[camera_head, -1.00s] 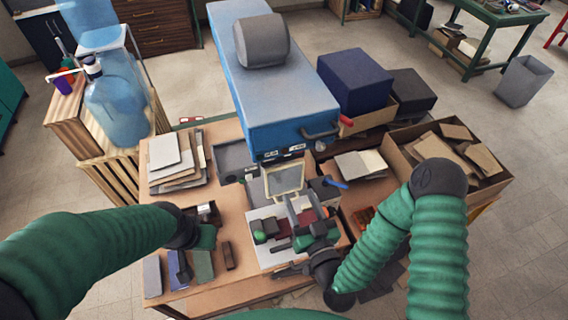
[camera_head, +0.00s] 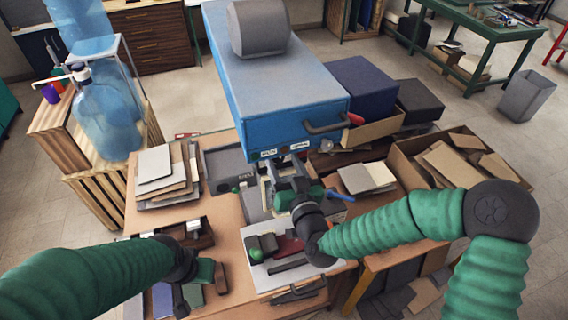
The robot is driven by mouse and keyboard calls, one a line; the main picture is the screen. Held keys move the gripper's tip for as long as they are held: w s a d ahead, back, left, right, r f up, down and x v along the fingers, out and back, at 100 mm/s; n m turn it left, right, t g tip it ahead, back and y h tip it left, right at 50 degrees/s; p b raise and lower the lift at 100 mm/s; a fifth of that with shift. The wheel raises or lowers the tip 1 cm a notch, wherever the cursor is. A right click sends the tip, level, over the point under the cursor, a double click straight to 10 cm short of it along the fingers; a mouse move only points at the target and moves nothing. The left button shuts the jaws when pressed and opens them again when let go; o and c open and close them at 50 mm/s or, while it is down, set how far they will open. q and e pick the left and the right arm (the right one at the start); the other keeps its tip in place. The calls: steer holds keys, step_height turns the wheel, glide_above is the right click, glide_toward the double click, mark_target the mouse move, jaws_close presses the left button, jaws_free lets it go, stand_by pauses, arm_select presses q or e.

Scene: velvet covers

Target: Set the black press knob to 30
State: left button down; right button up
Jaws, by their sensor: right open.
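The blue press (camera_head: 285,85) stands at the back of the workbench. Small white labels (camera_head: 268,153) sit low on its front. A small dark round spot (camera_head: 284,150) between the labels may be the black knob; its setting is too small to read. My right gripper (camera_head: 279,170) is open just below and in front of these labels, its fingers pointing toward the press. I cannot tell whether it touches anything. My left gripper (camera_head: 203,284) is low over the front left of the bench, its jaws unclear.
A white sheet (camera_head: 266,279) with small green and red parts lies on the bench front. Stacked sheets (camera_head: 165,170) lie at left. A cardboard box (camera_head: 410,150) of scraps stands at right.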

steer(key=shift+s+a+r, duration=0.1)
steer(key=shift+s+a, duration=0.1)
steer(key=shift+a, duration=0.2)
steer(key=shift+s+a, duration=0.15)
steer(key=shift+a, duration=0.15)
steer(key=c, duration=0.4)
steer(key=shift+c, duration=0.9)
steer(key=shift+w+d, duration=0.2)
steer(key=shift+d, duration=0.2)
jaws_close()
steer(key=shift+s+a+m, duration=0.1)
steer(key=shift+a+m, duration=0.15)
steer(key=shift+m, duration=0.25)
arm_select(q)
steer(key=shift+s+a+f, duration=0.2)
steer(key=shift+s+a, duration=0.1)
steer(key=shift+a, duration=0.1)
arm_select(e)
steer(key=shift+d, duration=0.1)
steer(key=o, duration=0.6)
jaws_free()
